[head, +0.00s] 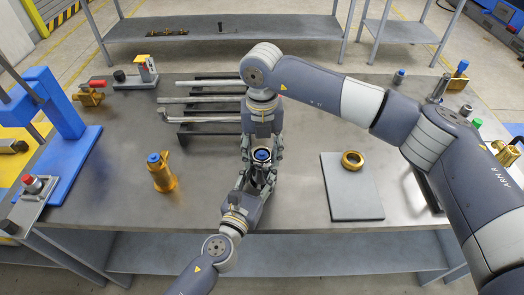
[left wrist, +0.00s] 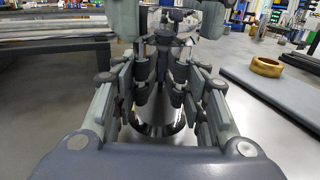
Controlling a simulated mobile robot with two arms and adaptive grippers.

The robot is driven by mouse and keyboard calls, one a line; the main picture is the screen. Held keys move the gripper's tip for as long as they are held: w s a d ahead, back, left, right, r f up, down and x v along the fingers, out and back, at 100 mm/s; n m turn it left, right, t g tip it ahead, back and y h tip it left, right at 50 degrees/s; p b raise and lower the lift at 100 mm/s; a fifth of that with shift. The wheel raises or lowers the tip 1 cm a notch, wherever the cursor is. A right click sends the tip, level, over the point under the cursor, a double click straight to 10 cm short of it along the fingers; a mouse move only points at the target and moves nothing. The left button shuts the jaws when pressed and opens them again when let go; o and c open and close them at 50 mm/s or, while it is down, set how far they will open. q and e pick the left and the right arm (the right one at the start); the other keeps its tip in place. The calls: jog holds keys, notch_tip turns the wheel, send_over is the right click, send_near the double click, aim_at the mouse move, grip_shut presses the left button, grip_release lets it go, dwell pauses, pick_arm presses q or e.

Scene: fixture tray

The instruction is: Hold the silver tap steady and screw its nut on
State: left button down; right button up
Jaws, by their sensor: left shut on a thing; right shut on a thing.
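The silver tap (head: 262,167) stands upright near the middle of the table, a blue top showing in its mouth. My left gripper (head: 258,184) comes from the front and is shut around its body. In the left wrist view the tap's shiny body (left wrist: 158,130) shows between the left fingers. My right gripper (head: 261,153) reaches in from the far side, its fingers shut around a silver ring-shaped nut (head: 262,155) at the tap's top. Fingers hide most of the nut, so I cannot tell how its thread sits.
A brass ring nut (head: 352,159) lies on a grey plate (head: 352,196) at right. A brass tap (head: 161,172) with a blue top stands at left. Silver bars (head: 205,99) lie on a dark rack behind. A blue press (head: 65,150) stands at far left. The front table surface is mostly clear.

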jog(key=o, duration=1.2)
jog(key=shift+o, duration=0.2)
notch_tip(320, 180, up, 12)
pick_arm(q)
jog(key=c, duration=0.9)
grip_release()
jog(key=shift+o, duration=0.2)
